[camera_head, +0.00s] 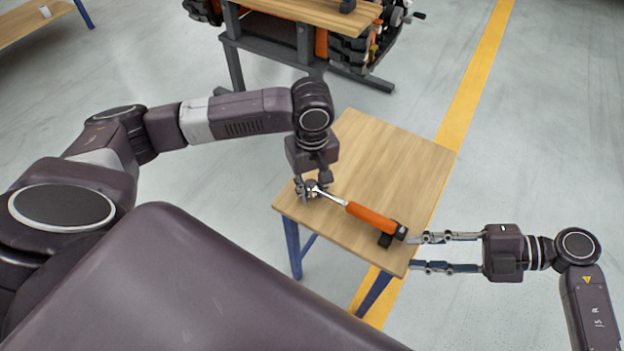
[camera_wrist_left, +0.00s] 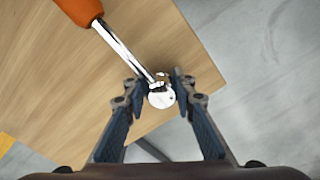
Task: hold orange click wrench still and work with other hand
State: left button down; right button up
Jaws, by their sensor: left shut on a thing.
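The orange click wrench (camera_head: 370,217) lies across the small wooden table, with its orange handle toward the right and its silver shaft and head toward the left. My left gripper (camera_head: 311,189) points down over the table and is shut on the head end. In the left wrist view the wrench's orange handle (camera_wrist_left: 80,9) is at the top left, and the round silver head sits between the fingertips (camera_wrist_left: 159,86). My right gripper (camera_head: 411,253) is open, its fingers pointing left at the table's right corner, close to the handle end. No wrench part shows between its fingers.
The wooden table (camera_head: 385,150) is bare behind the wrench. A black block (camera_head: 393,235) sits at the handle end. Behind stands a workbench (camera_head: 310,12) beside orange and black machinery (camera_head: 352,50). A yellow line (camera_head: 475,80) crosses the open grey floor at right.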

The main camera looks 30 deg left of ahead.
aim_at(405, 233)
jog(key=n+h, duration=0.1)
jog(key=a+n+h, duration=0.1)
jog(key=n, duration=0.2)
jog(key=shift+s+a+r+n+h, duration=0.25)
jog(key=shift+s+r+n+h, duration=0.15)
jog(key=n, duration=0.1)
jog(key=n+h, duration=0.2)
jog(key=shift+s+a+r+n+t, duration=0.15)
jog(key=shift+a+n+t, duration=0.15)
jog(key=shift+t, duration=0.1)
jog(key=n, duration=0.2)
jog(key=n+t+h, duration=0.1)
jog(key=shift+r+n+h, duration=0.3)
jog(key=shift+r+n, duration=0.05)
jog(key=shift+n, duration=0.05)
notch_tip(405, 233, up, 4)
jog(key=w+n+t+h, duration=0.25)
jog(key=n+t, duration=0.35)
jog(key=n, duration=0.4)
jog(key=shift+h, duration=0.25)
jog(key=shift+s+a+x, duration=0.1)
jog(key=shift+s+x, duration=0.1)
jog(key=shift+x, duration=1.4)
jog(key=shift+s+a+x, duration=0.1)
jog(key=shift+s+x, duration=0.1)
jog(key=shift+x, duration=1.4)
